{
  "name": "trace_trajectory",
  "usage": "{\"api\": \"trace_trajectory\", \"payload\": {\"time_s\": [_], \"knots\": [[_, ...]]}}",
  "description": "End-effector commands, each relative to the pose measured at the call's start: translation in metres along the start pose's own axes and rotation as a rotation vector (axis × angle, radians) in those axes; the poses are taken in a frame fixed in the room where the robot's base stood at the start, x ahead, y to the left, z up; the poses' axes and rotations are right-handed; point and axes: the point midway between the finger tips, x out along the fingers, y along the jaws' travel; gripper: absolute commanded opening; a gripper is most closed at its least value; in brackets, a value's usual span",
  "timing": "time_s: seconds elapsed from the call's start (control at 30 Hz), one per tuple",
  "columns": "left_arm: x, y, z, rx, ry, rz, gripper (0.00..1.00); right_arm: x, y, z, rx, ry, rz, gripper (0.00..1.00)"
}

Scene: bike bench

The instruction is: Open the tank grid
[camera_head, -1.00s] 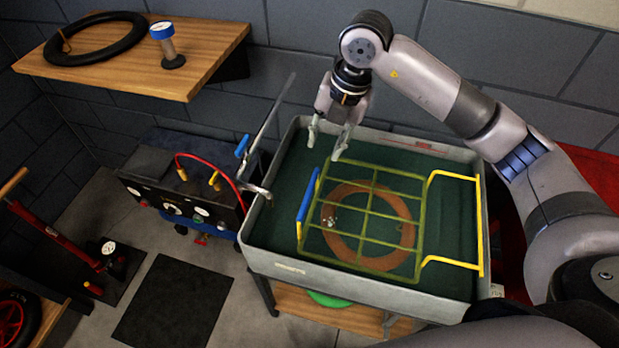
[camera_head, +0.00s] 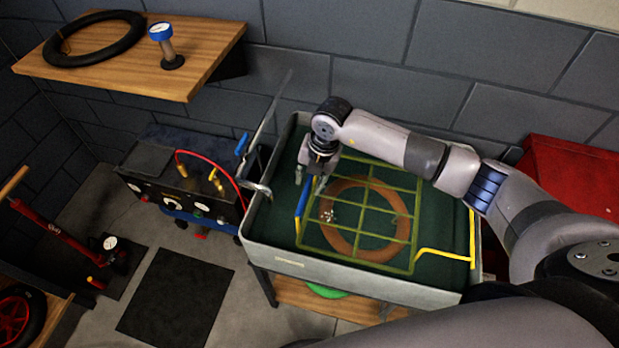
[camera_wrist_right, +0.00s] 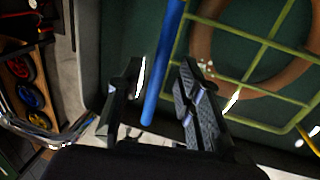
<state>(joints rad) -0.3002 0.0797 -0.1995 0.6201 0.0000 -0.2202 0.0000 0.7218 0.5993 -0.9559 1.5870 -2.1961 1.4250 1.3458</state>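The tank grid (camera_head: 362,222) is a yellow-green wire grid lying over the grey tank (camera_head: 262,222). It has a blue handle bar (camera_head: 303,203) on its left side and a yellow handle (camera_head: 444,256) on its right. My right gripper (camera_head: 311,188) is at the blue bar, reaching down from behind. In the right wrist view the gripper (camera_wrist_right: 160,100) is open, with the blue bar (camera_wrist_right: 163,65) running between its fingers and apart from both. An orange-brown ring (camera_head: 334,190) shows beneath the grid. My left gripper is not in view.
A wooden shelf (camera_head: 110,66) holds a black tyre and a blue-topped gauge. A red box (camera_head: 575,175) is at the right.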

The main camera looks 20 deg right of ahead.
Motion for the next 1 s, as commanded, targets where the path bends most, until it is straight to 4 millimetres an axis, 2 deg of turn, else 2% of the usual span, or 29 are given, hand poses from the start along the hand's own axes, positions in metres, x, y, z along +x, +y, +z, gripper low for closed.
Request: {"api": "trace_trajectory", "payload": {"time_s": [0.13,0.4,0.9,1.0], "knots": [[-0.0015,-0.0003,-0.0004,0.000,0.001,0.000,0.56,0.0086,-0.0003,-0.0007,-0.001,0.001,0.000,0.33],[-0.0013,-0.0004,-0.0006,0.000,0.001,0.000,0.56,0.0098,-0.0002,-0.0005,-0.001,0.001,0.000,0.33],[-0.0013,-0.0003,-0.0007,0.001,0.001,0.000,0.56,0.0093,-0.0003,-0.0002,0.000,0.000,0.000,0.00],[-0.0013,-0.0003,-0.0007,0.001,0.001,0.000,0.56,0.0092,-0.0004,-0.0002,0.000,0.000,0.000,0.00]]}}
